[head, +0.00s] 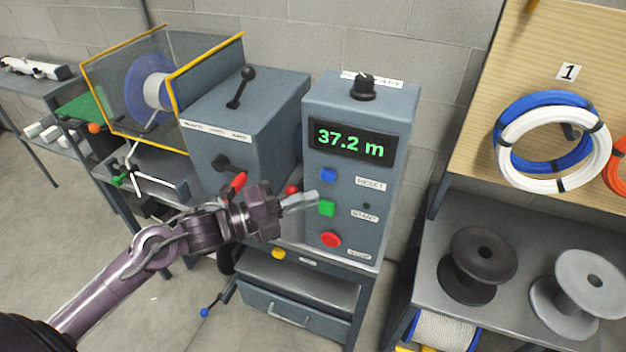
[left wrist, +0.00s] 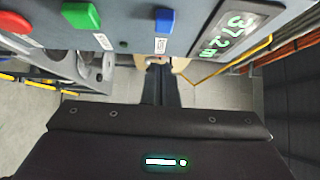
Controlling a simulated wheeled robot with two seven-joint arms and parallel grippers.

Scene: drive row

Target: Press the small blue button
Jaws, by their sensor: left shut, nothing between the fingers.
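The small blue button (head: 328,174) is on the front of the grey control box (head: 391,190), beside the RESET label and under the green 37.2 m display (head: 349,140). It also shows in the left wrist view (left wrist: 163,20). The green button (head: 326,208) is below it, beside the START label, and the red button (head: 331,240) is lowest. My left gripper (head: 300,200) is shut and empty. Its tips are just left of the green button and lower than the blue one; I cannot tell whether they touch the box. My right gripper is not in view.
A grey machine box (head: 245,120) with black levers and a red-handled lever (head: 235,184) stands left of the control box. A black knob (head: 363,87) is on top of the control box. Spools (head: 478,265) stand on a shelf at right, under hanging cable coils (head: 555,140).

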